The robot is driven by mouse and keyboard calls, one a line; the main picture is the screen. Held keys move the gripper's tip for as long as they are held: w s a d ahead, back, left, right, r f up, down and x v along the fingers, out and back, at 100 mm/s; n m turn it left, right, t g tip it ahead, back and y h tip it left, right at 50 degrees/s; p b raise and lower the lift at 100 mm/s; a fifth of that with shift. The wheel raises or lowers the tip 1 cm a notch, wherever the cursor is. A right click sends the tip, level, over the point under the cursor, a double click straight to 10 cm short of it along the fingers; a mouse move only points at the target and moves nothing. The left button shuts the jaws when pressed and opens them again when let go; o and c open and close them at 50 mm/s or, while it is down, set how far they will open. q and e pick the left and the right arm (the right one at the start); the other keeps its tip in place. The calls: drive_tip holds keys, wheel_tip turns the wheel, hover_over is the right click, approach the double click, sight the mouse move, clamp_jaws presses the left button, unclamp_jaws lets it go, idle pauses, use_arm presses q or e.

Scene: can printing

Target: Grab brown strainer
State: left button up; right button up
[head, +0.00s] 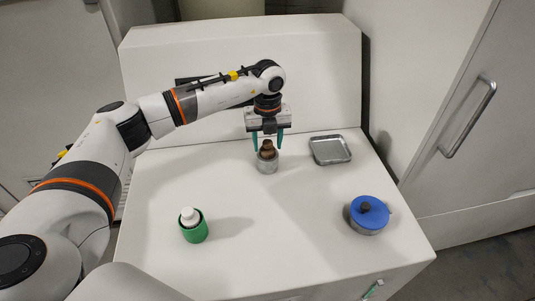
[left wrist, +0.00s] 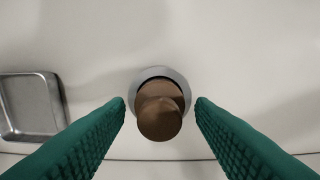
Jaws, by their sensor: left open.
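The brown strainer (head: 267,147) stands in a small grey metal cup (head: 267,166) near the back middle of the white table. In the left wrist view the brown strainer (left wrist: 159,110) lies between the two green fingers, with the grey rim of the cup (left wrist: 178,74) around it. My left gripper (head: 268,146) points down over the strainer, its fingers on either side. It is open, and in the left wrist view (left wrist: 160,104) a gap shows between each fingertip and the strainer. My right gripper is not clearly in view.
A grey metal tray (head: 330,150) lies right of the cup; it also shows in the left wrist view (left wrist: 62,105). A blue-lidded pot (head: 369,214) stands at the right, a green container (head: 194,229) with a white top at the front left. The table's middle front is clear.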

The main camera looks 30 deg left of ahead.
use_arm(q)
drive_tip(key=c, duration=1.1)
